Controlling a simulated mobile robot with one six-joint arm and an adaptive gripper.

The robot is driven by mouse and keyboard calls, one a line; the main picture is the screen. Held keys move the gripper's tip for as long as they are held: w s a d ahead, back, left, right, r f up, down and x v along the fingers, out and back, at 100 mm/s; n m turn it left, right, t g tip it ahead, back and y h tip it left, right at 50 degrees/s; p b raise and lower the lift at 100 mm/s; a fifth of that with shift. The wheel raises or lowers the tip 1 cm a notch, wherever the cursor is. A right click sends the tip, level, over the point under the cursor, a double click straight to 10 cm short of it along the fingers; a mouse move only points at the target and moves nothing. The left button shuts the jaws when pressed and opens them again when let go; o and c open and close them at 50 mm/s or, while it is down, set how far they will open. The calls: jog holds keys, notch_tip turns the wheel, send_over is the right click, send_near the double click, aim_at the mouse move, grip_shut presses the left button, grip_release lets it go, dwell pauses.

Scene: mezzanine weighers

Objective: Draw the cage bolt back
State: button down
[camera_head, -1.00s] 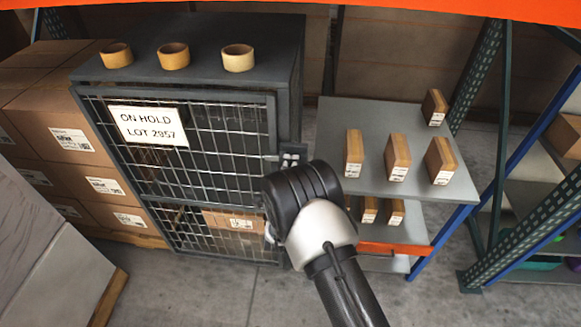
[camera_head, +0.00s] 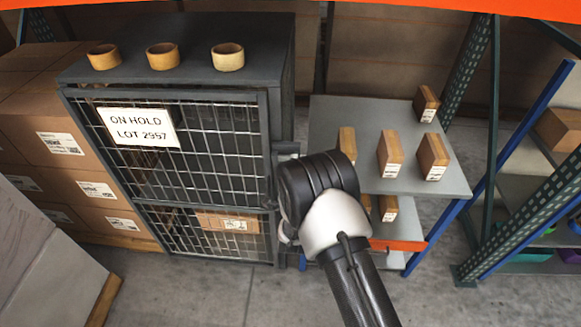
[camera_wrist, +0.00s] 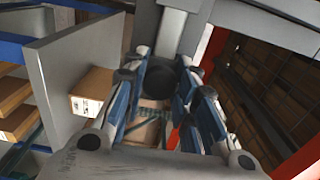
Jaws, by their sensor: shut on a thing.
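The cage (camera_head: 190,75) stands left of centre in the head view, its mesh door (camera_head: 215,140) closed in its frame. A dark fitting (camera_head: 286,148) shows at the door's right edge, partly behind my arm. In the wrist view a dark round bolt knob (camera_wrist: 157,82) sits between the fingers of my gripper (camera_wrist: 162,76), which is shut on it. In the head view my wrist hides the fingers and most of the bolt. How far the bolt reaches into its keeper cannot be seen.
Several tape rolls, one pale (camera_head: 228,57), stand on the cage. A sign (camera_head: 138,127) hangs on the door. Right of the cage, a grey shelf unit (camera_head: 365,115) holds several small boxes (camera_head: 390,153), close to my arm. Cartons (camera_head: 50,145) stand left. Floor in front is clear.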

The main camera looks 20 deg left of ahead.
jog(key=shift+w+d, duration=0.1)
jog(key=shift+d, duration=0.15)
jog(key=c, duration=1.5)
grip_release()
jog(key=shift+d, duration=0.1)
jog(key=shift+c, duration=0.2)
jog(key=o, duration=0.3)
jog(key=v, duration=1.2)
jog(key=shift+a, duration=0.2)
